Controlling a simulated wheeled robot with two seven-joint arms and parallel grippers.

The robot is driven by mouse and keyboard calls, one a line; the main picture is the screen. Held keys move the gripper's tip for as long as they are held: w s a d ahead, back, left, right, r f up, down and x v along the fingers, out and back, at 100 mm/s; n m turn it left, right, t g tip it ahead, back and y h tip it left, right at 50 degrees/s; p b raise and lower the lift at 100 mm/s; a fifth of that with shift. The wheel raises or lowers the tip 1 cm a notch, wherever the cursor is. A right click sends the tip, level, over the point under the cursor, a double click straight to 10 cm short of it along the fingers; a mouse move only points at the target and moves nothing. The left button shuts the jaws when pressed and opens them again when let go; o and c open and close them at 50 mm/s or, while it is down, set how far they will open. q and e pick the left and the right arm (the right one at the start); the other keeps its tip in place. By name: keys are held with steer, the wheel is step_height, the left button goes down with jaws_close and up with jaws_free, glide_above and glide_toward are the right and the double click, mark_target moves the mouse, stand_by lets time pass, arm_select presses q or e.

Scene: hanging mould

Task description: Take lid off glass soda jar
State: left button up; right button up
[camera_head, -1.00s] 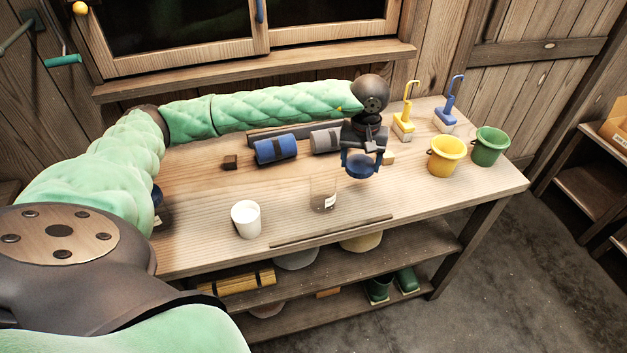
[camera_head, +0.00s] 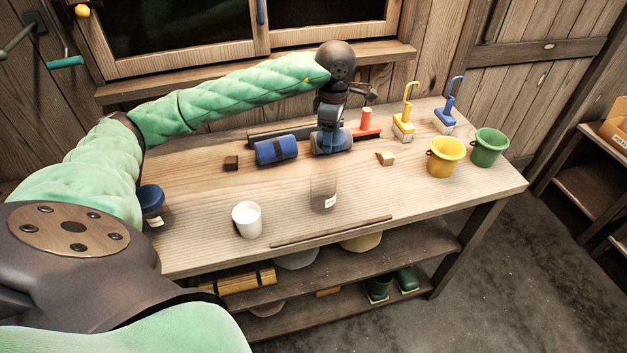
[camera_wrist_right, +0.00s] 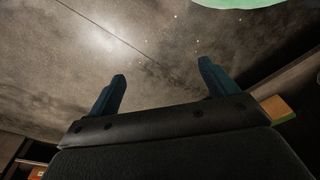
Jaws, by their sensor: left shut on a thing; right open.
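The clear glass soda jar (camera_head: 323,192) with a pale label stands upright on the workbench, in the head view's middle. No lid shows on its top. My left gripper (camera_head: 331,140) is shut on the blue lid, behind and above the jar and apart from it. Its fingertips and the lid are hard to tell from the grey roll there. My right gripper (camera_wrist_right: 163,92) is open and empty in the right wrist view, with floor beyond its fingers.
A white cup (camera_head: 247,219) stands left of the jar, with a blue roll (camera_head: 276,150) behind. A jar with a blue lid (camera_head: 152,204) stands at the far left. A wooden block (camera_head: 385,158), yellow bucket (camera_head: 445,158) and green bucket (camera_head: 488,147) are on the right. The bench front (camera_head: 290,217) is mostly clear.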

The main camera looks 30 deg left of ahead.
arm_select(q)
steer(key=n, duration=0.3)
steer(key=a+n, duration=0.1)
steer(key=shift+s+f+n, duration=0.15)
steer(key=shift+f+n, duration=0.15)
steer(key=n, duration=0.1)
steer(key=f+n, duration=0.1)
steer(key=shift+s+a+n, duration=0.1)
steer(key=shift+n, duration=0.2)
step_height(320, 180, down, 9)
steer(key=n+p, duration=0.1)
steer(key=n, duration=0.1)
steer(key=n+p, duration=0.1)
steer(key=p, duration=0.1)
steer(key=shift+s+a+r+n, duration=0.15)
steer(key=shift+r+n, duration=0.05)
steer(key=shift+n, duration=0.2)
step_height(320, 180, down, 2)
steer(key=shift+f+p, duration=0.15)
steer(key=shift+p, duration=0.7)
steer(key=shift+f, duration=0.6)
arm_select(e)
steer(key=s+d+f, duration=0.4)
steer(key=s+f, duration=0.1)
steer(key=f, duration=0.4)
steer(key=shift+f+t, duration=0.25)
steer(key=shift+t, duration=0.15)
steer(key=shift+s, duration=0.1)
